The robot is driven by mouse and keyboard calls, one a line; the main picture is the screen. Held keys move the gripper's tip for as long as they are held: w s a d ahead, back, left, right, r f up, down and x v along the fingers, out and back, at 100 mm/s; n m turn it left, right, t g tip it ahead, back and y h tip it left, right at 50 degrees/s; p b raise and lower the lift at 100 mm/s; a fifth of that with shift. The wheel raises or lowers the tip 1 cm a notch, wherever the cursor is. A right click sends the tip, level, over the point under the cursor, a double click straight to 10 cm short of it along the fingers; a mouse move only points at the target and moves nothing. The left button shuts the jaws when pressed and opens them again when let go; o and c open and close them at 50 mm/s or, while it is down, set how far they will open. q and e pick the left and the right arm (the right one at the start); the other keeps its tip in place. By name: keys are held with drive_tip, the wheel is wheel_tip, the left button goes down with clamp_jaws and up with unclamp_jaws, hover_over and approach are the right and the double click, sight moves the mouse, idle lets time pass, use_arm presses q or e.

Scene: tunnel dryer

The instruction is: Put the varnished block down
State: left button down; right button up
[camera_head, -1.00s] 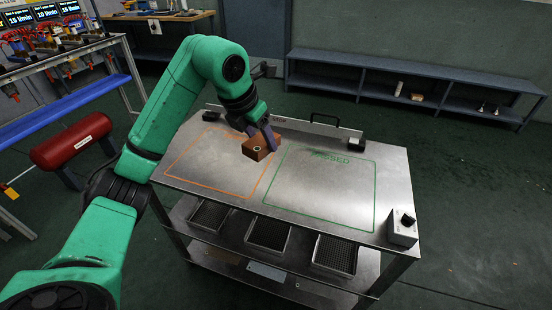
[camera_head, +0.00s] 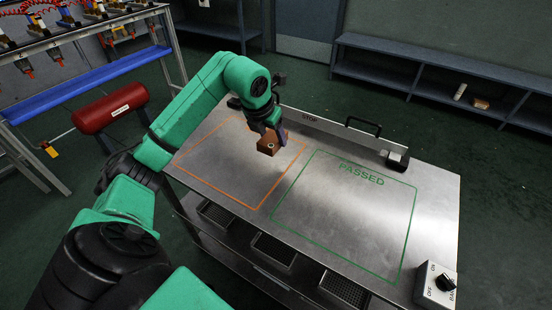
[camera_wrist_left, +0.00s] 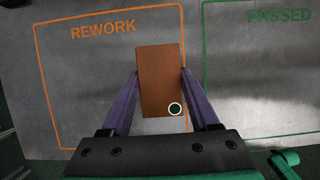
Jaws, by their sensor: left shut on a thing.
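The varnished block (camera_head: 268,146) is a brown wooden piece with a small pale ring mark on one face. My left gripper (camera_head: 272,136) is shut on it, with a purple finger on each side in the left wrist view (camera_wrist_left: 160,95). The block (camera_wrist_left: 160,70) shows over the right part of the orange REWORK outline (camera_wrist_left: 103,30) on the metal table (camera_head: 330,146). It looks a little above the top, but the exact gap cannot be told. The green PASSED outline (camera_head: 362,174) lies to its right. My right gripper is not in view.
A raised STOP rail (camera_head: 320,122) runs along the table's back edge. A switch box (camera_head: 436,286) stands at the front right corner. Dark trays (camera_head: 272,250) sit below the top. The PASSED area is empty. A red tank (camera_head: 110,108) stands at left.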

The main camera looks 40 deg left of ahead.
sight(266, 144)
use_arm(q)
wheel_tip(266, 144, down, 8)
drive_tip(key=shift+r, duration=0.1)
drive_tip(key=shift+w, duration=0.1)
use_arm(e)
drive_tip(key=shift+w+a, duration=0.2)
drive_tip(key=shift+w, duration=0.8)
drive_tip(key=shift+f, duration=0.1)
use_arm(q)
drive_tip(key=shift+c, duration=0.7)
unclamp_jaws()
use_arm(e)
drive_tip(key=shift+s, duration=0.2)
use_arm(q)
drive_tip(key=shift+r, duration=0.35)
drive_tip(key=v, duration=1.1)
drive_tip(key=shift+s+r, duration=0.1)
drive_tip(key=shift+s, duration=0.1)
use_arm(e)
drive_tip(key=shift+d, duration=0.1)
